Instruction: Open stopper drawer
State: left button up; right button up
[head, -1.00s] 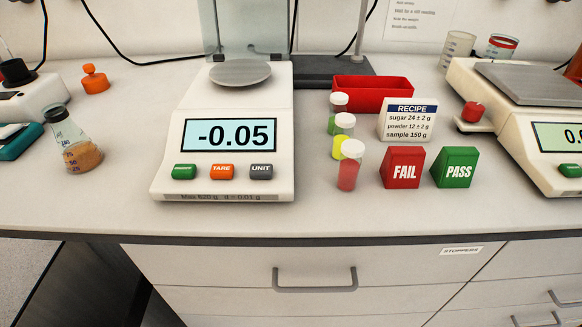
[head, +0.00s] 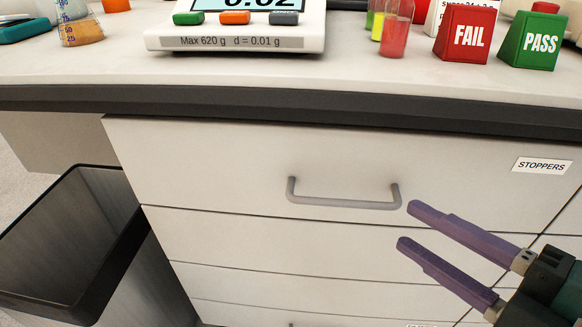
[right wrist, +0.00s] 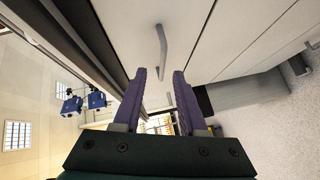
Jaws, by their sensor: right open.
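The stopper drawer (head: 240,165) is the top drawer under the bench and is shut. It carries a "STOPPERS" label (head: 542,165) at its upper right. Its grey bar handle (head: 343,199) is in the middle of the front. My right gripper (head: 405,226) is open and empty, with its purple fingers pointing left, just right of the handle and apart from it. In the right wrist view the handle (right wrist: 162,52) lies ahead of the open fingers (right wrist: 160,72). My left gripper is not in view.
A dark-rimmed bin (head: 88,295) stands at the left of the drawers. More drawers (head: 230,242) lie below. On the bench above are a scale (head: 240,40), a flask (head: 80,30), sample vials (head: 395,35), a red FAIL block (head: 467,35) and a green PASS block (head: 532,42).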

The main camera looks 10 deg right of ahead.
aim_at(349, 207)
jog(key=shift+n+y, duration=0.8)
jog(key=shift+n, duration=0.1)
jog(key=x, duration=0.3)
jog(key=b+x, duration=0.1)
jog(key=x, duration=0.2)
jog(key=a+b+x, duration=0.1)
jog(key=x, duration=0.3)
jog(key=shift+s+a+f, duration=0.1)
jog(key=shift+s+f, duration=0.25)
jog(key=shift+f, duration=0.1)
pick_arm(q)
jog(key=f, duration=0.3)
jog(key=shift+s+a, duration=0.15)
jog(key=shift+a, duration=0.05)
pick_arm(e)
jog(key=c, duration=0.6)
grip_shut()
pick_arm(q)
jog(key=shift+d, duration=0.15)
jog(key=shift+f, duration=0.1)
